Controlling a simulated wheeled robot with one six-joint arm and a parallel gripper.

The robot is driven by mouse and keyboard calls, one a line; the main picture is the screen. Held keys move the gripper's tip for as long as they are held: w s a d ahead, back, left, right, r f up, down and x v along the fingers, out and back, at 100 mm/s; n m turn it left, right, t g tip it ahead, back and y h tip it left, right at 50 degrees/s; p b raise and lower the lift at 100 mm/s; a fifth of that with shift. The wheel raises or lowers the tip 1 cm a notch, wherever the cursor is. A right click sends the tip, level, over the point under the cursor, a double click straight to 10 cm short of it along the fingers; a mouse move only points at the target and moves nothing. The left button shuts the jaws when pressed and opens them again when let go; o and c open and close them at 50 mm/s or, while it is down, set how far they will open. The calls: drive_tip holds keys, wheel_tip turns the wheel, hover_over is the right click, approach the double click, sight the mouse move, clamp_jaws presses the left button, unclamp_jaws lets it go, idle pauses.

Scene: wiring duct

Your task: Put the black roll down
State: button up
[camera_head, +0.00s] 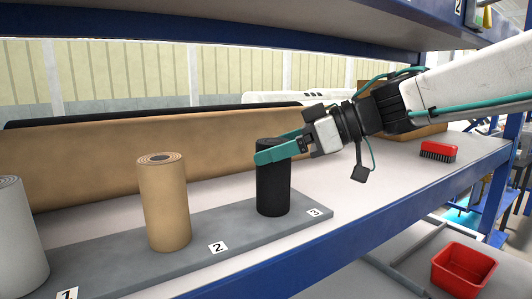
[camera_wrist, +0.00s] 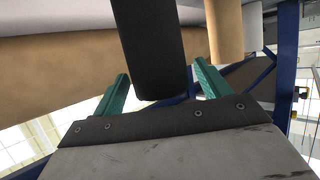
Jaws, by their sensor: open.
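The black roll (camera_head: 273,190) stands upright on the grey board (camera_head: 215,265), beside the label 3, in the head view. My gripper (camera_head: 272,152) reaches in from the right at the roll's upper part. In the wrist view the black roll (camera_wrist: 148,45) lies between the two green fingers of my gripper (camera_wrist: 162,85), which are spread apart with a gap visible on each side. The roll's base on the board is visible in the head view; part of its upper side is hidden by the near finger.
A tan roll (camera_head: 164,205) stands near label 2 and a grey-white roll (camera_head: 20,240) near label 1. A long brown roll (camera_head: 100,155) lies behind. A red brush (camera_head: 438,151) lies on the shelf at right; a red bin (camera_head: 463,270) is lower. A blue beam (camera_head: 250,22) crosses above.

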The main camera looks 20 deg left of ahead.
drive_tip(key=v, duration=0.9)
drive_tip(key=shift+d, duration=0.3)
drive_tip(key=shift+w+r, duration=0.1)
drive_tip(key=shift+r, duration=0.1)
drive_tip(key=w+d+r+m+t+h, duration=0.3)
drive_tip(key=w+d+r+m+t, duration=0.2)
drive_tip(key=w+d+m+t, duration=0.65)
drive_tip(key=s+d+f+m+t+h, duration=0.1)
drive_tip(key=s+d+f+m+h, duration=0.2)
drive_tip(key=d+f+h, duration=0.45)
drive_tip(key=s+d+f+m+t+h, duration=0.2)
drive_tip(key=s+d+m+h, duration=0.15)
drive_tip(key=d, duration=0.65)
drive_tip(key=s+d+f+m+g+h, duration=0.1)
drive_tip(key=s+d+f+g, duration=0.15)
drive_tip(key=s+f, duration=0.25)
drive_tip(key=s+d+f+g+h, duration=0.1)
drive_tip(key=s+d+f+g, duration=0.15)
drive_tip(key=s+f, duration=0.25)
drive_tip(key=s+a+f+g+y, duration=0.2)
drive_tip(key=s+f+g, duration=0.5)
drive_tip(key=s, duration=0.7)
drive_tip(key=shift+s+a+f, duration=0.4)
drive_tip(key=shift+a+f, duration=0.25)
drive_tip(key=shift+f, duration=0.2)
